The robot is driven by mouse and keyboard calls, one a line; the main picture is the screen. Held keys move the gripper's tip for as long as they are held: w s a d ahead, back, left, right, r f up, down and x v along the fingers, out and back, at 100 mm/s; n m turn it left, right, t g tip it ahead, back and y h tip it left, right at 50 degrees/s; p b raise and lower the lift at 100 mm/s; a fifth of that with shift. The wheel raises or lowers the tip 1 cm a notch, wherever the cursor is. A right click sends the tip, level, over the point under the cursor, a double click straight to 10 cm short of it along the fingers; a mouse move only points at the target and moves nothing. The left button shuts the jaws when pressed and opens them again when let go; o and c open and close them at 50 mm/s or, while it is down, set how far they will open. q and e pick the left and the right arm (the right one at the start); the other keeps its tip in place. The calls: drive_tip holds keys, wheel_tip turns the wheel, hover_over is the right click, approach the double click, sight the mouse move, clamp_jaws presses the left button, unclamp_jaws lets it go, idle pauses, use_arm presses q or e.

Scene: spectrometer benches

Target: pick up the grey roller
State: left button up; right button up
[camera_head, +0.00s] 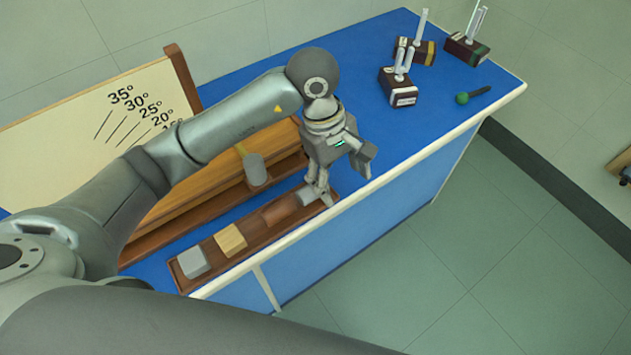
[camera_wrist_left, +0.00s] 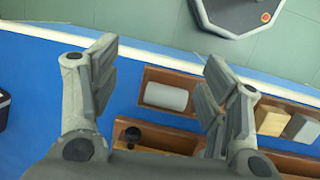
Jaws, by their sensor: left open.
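The grey roller (camera_head: 307,196) lies in the right end of a long brown tray (camera_head: 283,236) at the table's front edge. In the left wrist view the roller (camera_wrist_left: 166,96) is a pale grey cylinder on its side in its own compartment. My left gripper (camera_head: 322,192) is open and points down above that end of the tray. In the left wrist view its spread fingers (camera_wrist_left: 160,78) stand either side of the roller, with space between it and each finger. The fingers partly cover the roller in the head view. My right gripper is not in view.
The tray also holds a light wooden block (camera_head: 231,239) and a grey block (camera_head: 191,262). Behind it stands a wooden ramp (camera_head: 215,165) with an angle board (camera_head: 90,110). Small dark stands (camera_head: 400,92) and a green-tipped tool (camera_head: 470,96) are at the far right; the blue tabletop between is clear.

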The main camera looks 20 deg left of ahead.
use_arm(q)
drive_tip(key=a+f+y, duration=0.1)
drive_tip(key=a, duration=0.1)
drive_tip(key=w+a+f+y+p, duration=0.1)
drive_tip(key=a+f, duration=0.1)
drive_tip(key=w+a+f+y, duration=0.1)
drive_tip(key=a, duration=0.1)
drive_tip(key=shift+w+f+t, duration=0.2)
drive_tip(key=shift+f+t, duration=0.1)
drive_tip(key=shift+f, duration=0.05)
drive_tip(key=shift+s+f+p, duration=0.1)
drive_tip(key=shift+f+p, duration=1.3)
drive_tip(key=shift+f, duration=1.35)
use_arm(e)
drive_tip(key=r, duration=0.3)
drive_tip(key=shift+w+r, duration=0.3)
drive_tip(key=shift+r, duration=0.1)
use_arm(q)
drive_tip(key=shift+c, duration=0.3)
drive_tip(key=c, duration=0.7)
